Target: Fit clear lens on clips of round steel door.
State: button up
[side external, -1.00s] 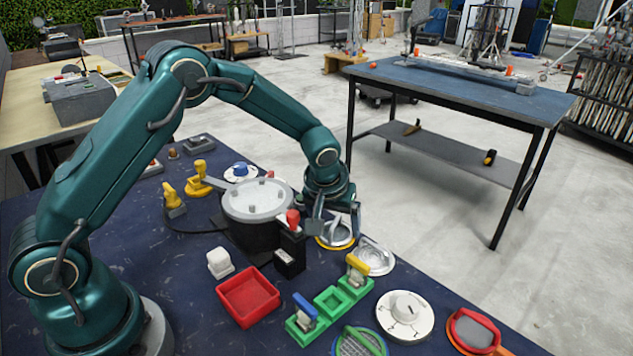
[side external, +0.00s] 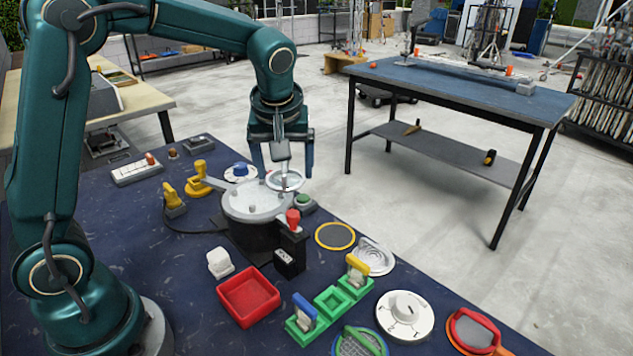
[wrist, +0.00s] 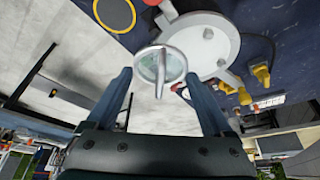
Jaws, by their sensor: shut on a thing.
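The clear lens (side external: 285,181) is a round pale-rimmed disc with an upright grey handle, and it also shows in the wrist view (wrist: 148,67). My gripper (side external: 283,172) is shut on the lens, with a finger on each side of it; in the wrist view the fingers (wrist: 161,78) flank the lens and its handle. The lens is held in the air near the far right edge of the round steel door (side external: 243,203), partly overlapping it in the picture. The door lies flat on a dark base, with small grey clips on top; it also shows in the wrist view (wrist: 190,42).
A red-knobbed lever (side external: 293,218) stands at the door's near right, and a green button (side external: 305,202) at its right. Yellow clamps (side external: 197,183) stand left. A yellow-ringed spot (side external: 335,236) is empty. A red tray (side external: 248,297) and green holder (side external: 333,300) lie nearer.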

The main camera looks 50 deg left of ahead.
jog(key=s+a+r+n, duration=0.2)
jog(key=s+a+r, duration=0.1)
jog(key=a, duration=0.1)
jog(key=shift+g+y, duration=0.3)
jog(key=shift+s+a+f, duration=0.15)
jog(key=shift+f, duration=2.15)
jog(key=shift+f, duration=0.8)
jog(key=o, duration=1.1)
jog(key=shift+r, duration=3.8)
